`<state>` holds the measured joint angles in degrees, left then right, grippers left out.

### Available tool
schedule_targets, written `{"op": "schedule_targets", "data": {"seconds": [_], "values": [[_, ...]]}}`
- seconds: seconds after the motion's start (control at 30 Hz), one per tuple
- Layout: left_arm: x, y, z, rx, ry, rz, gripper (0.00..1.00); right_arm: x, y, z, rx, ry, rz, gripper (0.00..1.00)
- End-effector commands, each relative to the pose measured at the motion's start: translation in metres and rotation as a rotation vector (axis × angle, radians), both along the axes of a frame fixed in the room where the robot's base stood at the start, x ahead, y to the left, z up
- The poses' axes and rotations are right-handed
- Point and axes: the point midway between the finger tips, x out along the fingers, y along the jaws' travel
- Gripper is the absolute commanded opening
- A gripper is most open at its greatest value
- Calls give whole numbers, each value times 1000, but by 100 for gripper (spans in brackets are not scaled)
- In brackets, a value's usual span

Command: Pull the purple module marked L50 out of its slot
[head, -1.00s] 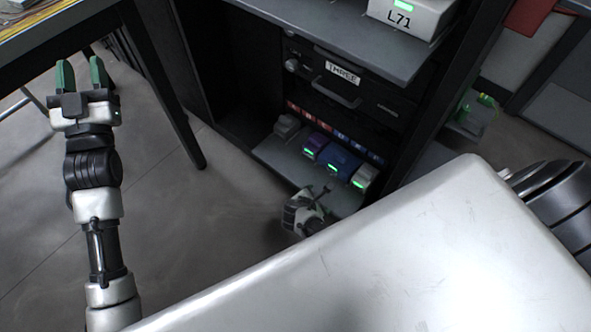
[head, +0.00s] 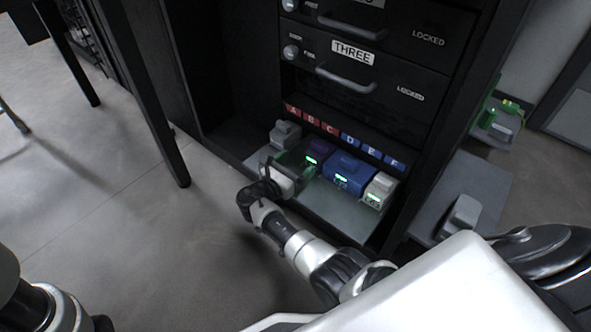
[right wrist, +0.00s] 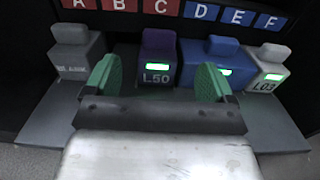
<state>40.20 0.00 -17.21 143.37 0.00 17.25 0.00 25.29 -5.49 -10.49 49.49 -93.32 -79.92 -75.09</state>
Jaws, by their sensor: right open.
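The purple module (head: 318,150) sits in the row on the low shelf, under the red and blue letter tags. In the right wrist view the purple module (right wrist: 158,58) reads L50 on a dark front with a lit green strip. My right gripper (head: 296,168) is at the front of the shelf. In the right wrist view its green fingertips (right wrist: 158,80) are spread, one to each side of the L50 module's front, with nothing between them. I cannot tell whether they touch it. Only part of my left arm shows at the lower left of the head view; its gripper is out of frame.
A blue module (right wrist: 208,62) stands close right of the purple one, then a white module (right wrist: 268,68). A grey module (right wrist: 76,52) stands at the left with a gap. The shelf (head: 335,208) is bare in front. Locked drawers (head: 365,75) are above.

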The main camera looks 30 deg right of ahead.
Motion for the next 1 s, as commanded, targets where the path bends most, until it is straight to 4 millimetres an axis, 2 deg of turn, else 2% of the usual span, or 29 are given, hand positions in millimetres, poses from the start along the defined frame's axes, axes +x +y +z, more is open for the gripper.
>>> {"op": "schedule_targets", "data": {"seconds": [0.27, 0.37, 0.7, 1.0], "values": [[1, 0, -4, 1, 3, 1, 43, 2, -6, -2, 2, 0, 0, 85], [1, 0, -11, 1, 3, 1, 43, 7, -17, -4, 3, 0, -1, 85], [1, 0, -44, 1, 3, 1, 43, 30, -73, -5, 3, -2, -1, 85], [1, 0, -56, 1, 3, 1, 43, 40, -98, -2, 3, 1, 1, 85]]}}
